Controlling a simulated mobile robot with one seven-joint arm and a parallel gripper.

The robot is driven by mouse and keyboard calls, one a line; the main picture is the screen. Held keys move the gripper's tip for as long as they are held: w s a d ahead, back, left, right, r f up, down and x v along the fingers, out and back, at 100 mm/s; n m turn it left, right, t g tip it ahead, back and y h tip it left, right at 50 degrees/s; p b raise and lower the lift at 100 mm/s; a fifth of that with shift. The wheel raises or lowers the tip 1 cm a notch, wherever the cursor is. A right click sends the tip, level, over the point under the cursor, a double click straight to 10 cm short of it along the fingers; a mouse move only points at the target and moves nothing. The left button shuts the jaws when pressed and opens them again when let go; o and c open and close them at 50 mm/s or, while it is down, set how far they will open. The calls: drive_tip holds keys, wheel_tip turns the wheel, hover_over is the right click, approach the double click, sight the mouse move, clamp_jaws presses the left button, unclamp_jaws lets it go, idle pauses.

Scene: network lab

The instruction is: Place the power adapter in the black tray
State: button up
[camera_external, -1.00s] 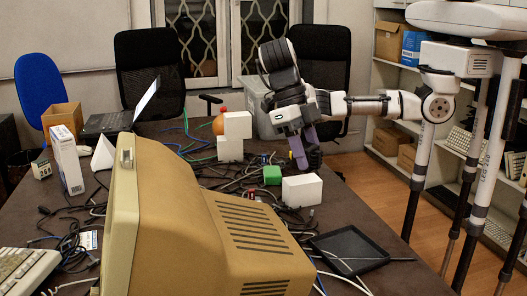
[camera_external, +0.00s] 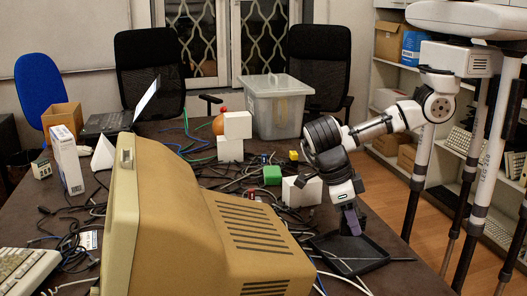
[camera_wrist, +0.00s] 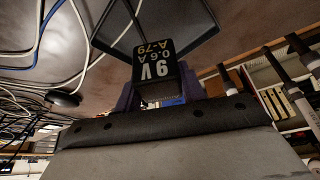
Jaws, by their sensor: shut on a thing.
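The power adapter (camera_wrist: 160,72) is a black block with white "9V 0.6 A A-79" lettering in the wrist view. My gripper (camera_external: 351,222) is shut on it, with purple fingers on either side. The black tray (camera_external: 349,258) lies on the table near its right edge in the external view. My gripper is over the tray's far part, and the adapter is hidden or too dark to make out there. In the wrist view the tray (camera_wrist: 112,28) lies just beyond the adapter.
A large beige monitor (camera_external: 200,225) fills the table's front. A grey lidded bin (camera_external: 278,108) stands behind. The table's right edge is close to the tray.

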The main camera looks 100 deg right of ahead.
sight(348, 253)
drive_tip(key=shift+f, duration=2.9)
drive_tip(key=shift+f, duration=0.1)
drive_tip(key=o, duration=1.1)
drive_tip(key=v, duration=1.2)
drive_tip(key=shift+b, duration=0.3)
